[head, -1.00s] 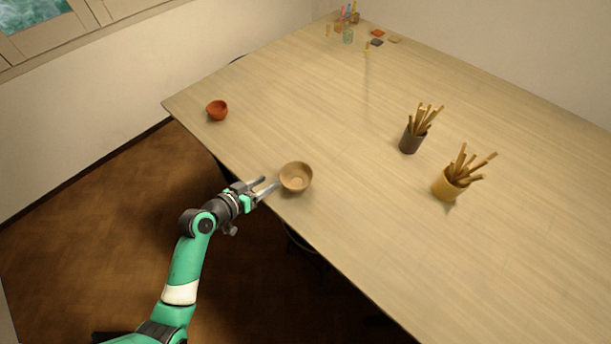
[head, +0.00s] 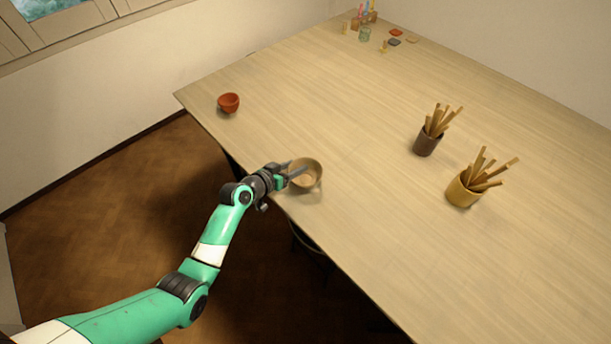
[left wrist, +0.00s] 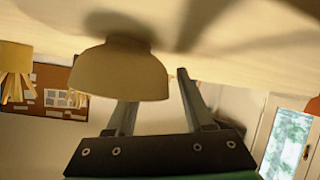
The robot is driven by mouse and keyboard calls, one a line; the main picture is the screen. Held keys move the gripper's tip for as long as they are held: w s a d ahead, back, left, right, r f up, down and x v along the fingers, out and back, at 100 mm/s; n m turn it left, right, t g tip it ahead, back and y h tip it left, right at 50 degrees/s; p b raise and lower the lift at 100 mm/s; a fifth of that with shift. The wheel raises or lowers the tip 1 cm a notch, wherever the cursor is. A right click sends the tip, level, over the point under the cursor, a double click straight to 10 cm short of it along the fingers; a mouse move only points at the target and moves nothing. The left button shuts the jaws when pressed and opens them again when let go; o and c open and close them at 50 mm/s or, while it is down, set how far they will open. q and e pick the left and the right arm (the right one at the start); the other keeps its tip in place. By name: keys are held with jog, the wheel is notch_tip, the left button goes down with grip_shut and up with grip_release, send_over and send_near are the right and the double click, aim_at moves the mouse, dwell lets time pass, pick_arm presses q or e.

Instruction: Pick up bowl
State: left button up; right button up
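A tan bowl (head: 312,183) stands near the table's left edge, and in the left wrist view the same bowl (left wrist: 115,75) appears upside down. My left gripper (head: 295,170) is at its left rim in the head view, with one finger reaching over the bowl. In the left wrist view my left gripper (left wrist: 155,88) has its fingers spread. The bowl's rim hides one fingertip; the other finger is just outside the wall with a small gap. An orange-red bowl (head: 229,105) stands farther back on the left. My right gripper is not in view.
A brown cup (head: 427,145) and a yellow cup (head: 462,194) with wooden tools stand to the right on the table (head: 350,110). Small jars and coloured tiles (head: 395,42) are at the far end. The table around the tan bowl is clear.

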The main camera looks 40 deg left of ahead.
pick_arm(q)
grip_shut()
dwell(0.3)
jog(key=shift+r, duration=0.55)
notch_tip(320, 180, up, 3)
jog(key=shift+s+d+p, duration=0.1)
jog(key=shift+s+p, duration=0.05)
jog(key=shift+p, duration=0.7)
jog(key=s+r+p, duration=0.1)
jog(key=s+d+r, duration=0.1)
jog(key=r, duration=0.1)
jog(key=s+d+r+p, duration=0.1)
jog(key=shift+s+r+p, duration=0.1)
jog(key=shift+r+p, duration=0.2)
jog(key=s+d+r+p, duration=0.4)
jog(key=s+d, duration=0.1)
jog(key=s, duration=0.3)
jog(key=shift+s+r, duration=0.2)
jog(key=shift+s, duration=0.1)
